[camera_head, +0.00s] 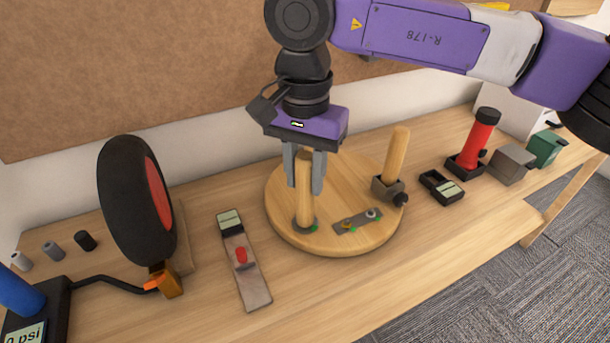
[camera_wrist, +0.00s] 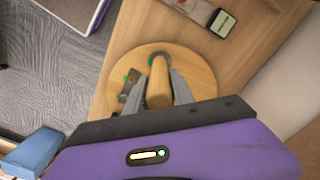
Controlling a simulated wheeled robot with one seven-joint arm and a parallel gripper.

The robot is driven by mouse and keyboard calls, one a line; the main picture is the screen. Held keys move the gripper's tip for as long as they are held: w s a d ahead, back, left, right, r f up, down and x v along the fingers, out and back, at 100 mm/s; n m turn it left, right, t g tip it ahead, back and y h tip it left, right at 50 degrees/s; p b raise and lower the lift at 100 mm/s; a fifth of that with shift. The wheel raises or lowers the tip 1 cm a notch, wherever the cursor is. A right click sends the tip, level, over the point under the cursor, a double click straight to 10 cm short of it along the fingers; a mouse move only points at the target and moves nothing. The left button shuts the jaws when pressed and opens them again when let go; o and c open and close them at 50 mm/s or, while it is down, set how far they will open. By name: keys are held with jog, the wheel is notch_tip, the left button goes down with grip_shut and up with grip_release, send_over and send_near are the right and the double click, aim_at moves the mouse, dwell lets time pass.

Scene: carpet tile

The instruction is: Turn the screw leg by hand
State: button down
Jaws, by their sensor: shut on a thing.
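The screw leg (camera_head: 305,200) is a light wooden peg standing upright on a round wooden disc (camera_head: 345,240). Its foot meets a grey fitting with a green mark beside it. My gripper (camera_head: 305,183) comes down from above with one finger on each side of the leg's upper part, shut on it. In the wrist view the leg (camera_wrist: 159,85) shows between the two grey fingers. A second wooden leg (camera_head: 397,153) stands slightly tilted in a dark clamp-like holder (camera_head: 386,189) at the disc's right. A grey metal plate (camera_head: 352,222) lies on the disc between the legs.
To the right are a black tray (camera_head: 441,188), a red cylinder (camera_head: 480,138) and a grey box (camera_head: 512,164). The table front is clear.

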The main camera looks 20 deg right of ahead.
jog(key=m+b, duration=0.1)
jog(key=m, duration=0.3)
jog(key=m+b, duration=0.1)
jog(key=m, duration=0.4)
jog(key=m+b, duration=0.1)
jog(key=m, duration=0.3)
jog(key=shift+m+b, duration=0.3)
jog(key=shift+m, duration=1.8)
jog(key=c, duration=1.1)
grip_release()
jog(key=shift+r, duration=0.15)
